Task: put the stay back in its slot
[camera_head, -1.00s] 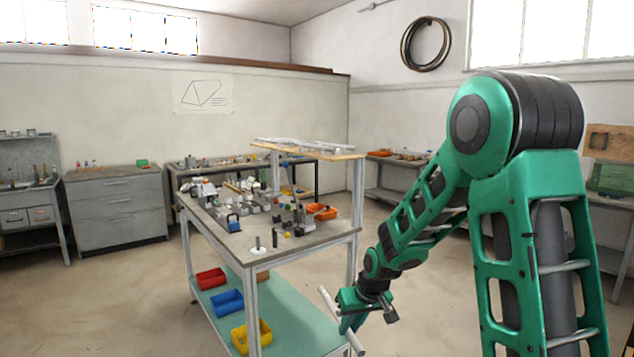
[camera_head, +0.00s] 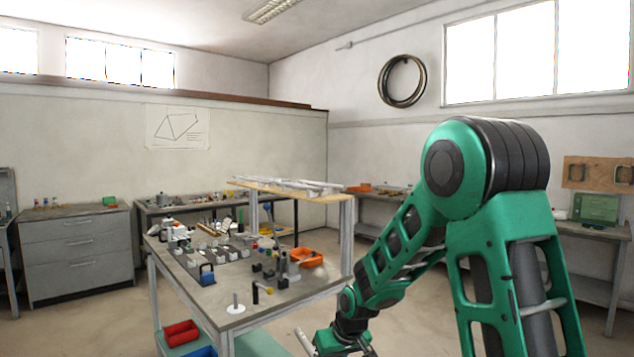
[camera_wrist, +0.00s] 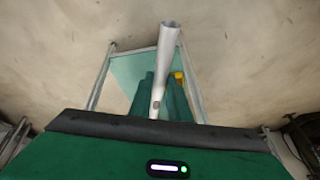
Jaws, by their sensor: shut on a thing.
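My gripper (camera_wrist: 160,102) is shut on a pale grey metal tube, which looks like the stay (camera_wrist: 166,60). In the wrist view the tube sticks out lengthwise beyond the green fingers, with its open round end showing. In the head view the gripper is at the bottom edge, partly cut off, and only the upper end of the stay (camera_head: 304,341) shows, tilted. They are off the front right of the workbench, clear of its top. A pale tubular frame (camera_head: 287,186) lies on the raised wooden shelf. I cannot make out the slot.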

